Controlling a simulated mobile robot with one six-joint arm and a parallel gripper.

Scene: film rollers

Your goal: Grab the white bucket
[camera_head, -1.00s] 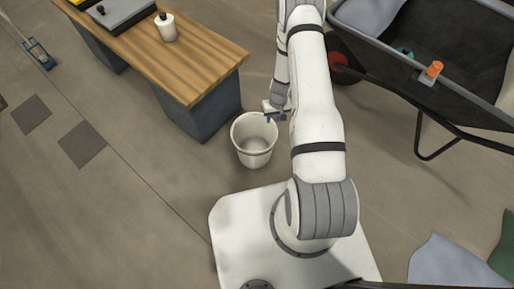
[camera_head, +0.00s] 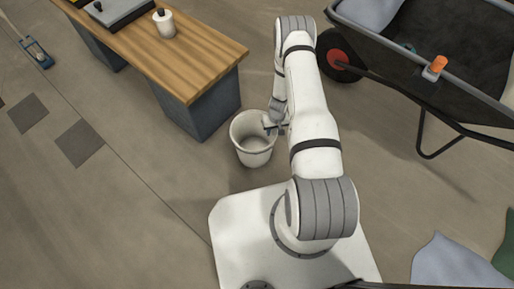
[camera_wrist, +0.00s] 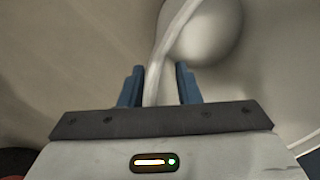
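The white bucket (camera_head: 254,158) stands upright on the floor between the workbench and my base. My gripper (camera_head: 273,127) is at the right side of the bucket's rim. In the wrist view the two blue fingers of my gripper (camera_wrist: 160,67) are apart, with the rim of the bucket (camera_wrist: 174,32) running between them. A gap shows between the rim and the right finger; the rim lies closer to the left finger. I cannot tell whether either finger touches the bucket wall.
A wooden-topped workbench (camera_head: 190,70) stands just behind and left of the bucket, with a white bottle (camera_head: 164,24) on it. A dark wheelbarrow (camera_head: 455,95) with an orange-capped item (camera_head: 435,67) stands at the right.

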